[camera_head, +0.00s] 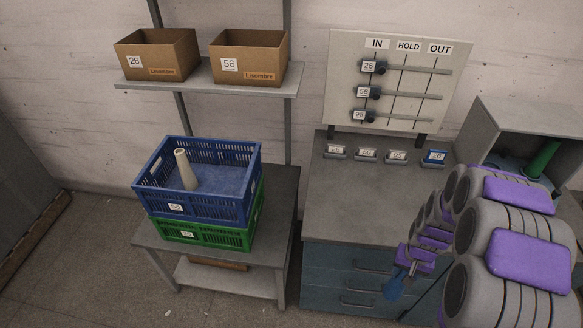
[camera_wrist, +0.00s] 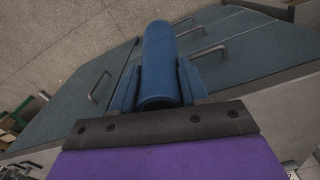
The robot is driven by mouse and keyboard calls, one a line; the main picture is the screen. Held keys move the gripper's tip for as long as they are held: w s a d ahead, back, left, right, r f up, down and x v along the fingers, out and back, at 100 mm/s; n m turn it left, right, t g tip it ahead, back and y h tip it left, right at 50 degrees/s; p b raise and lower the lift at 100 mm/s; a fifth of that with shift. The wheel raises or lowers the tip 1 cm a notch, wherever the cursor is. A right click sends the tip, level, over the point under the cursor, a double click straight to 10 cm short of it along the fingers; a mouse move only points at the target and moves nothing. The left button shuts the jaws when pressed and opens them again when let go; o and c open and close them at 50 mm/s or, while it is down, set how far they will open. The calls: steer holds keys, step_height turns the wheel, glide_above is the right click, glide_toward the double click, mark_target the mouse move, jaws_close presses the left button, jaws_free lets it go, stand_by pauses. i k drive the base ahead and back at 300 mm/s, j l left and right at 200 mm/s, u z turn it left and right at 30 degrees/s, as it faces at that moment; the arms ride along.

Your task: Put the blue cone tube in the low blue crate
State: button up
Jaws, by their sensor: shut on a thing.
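The blue cone tube (camera_wrist: 160,62) is between the two fingers of my gripper (camera_wrist: 159,82) in the wrist view, pointing away from the palm. In the head view the tube (camera_head: 393,289) hangs below my gripper (camera_head: 405,262), in front of the grey-blue drawer cabinet. My gripper is shut on it. The blue crate (camera_head: 212,210) stands on top of a green crate (camera_head: 216,237) at left, well apart from my gripper. A beige cone tube (camera_head: 185,170) stands slightly tilted inside the blue crate, towards its left side; the rest of its floor looks bare.
The crates stand on a low grey table (camera_head: 279,215). Two cardboard boxes (camera_head: 157,54) (camera_head: 248,57) sit on a shelf above. The cabinet top (camera_head: 350,195) is mostly clear, with small labelled holders at its back. A green tube (camera_head: 541,159) lies in a grey cubby at right.

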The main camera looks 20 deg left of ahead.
mark_target(224, 189)
steer(key=k+j+u, duration=0.2)
steer(key=j, duration=0.9)
steer(key=j+u, duration=0.2)
steer(key=j, duration=0.9)
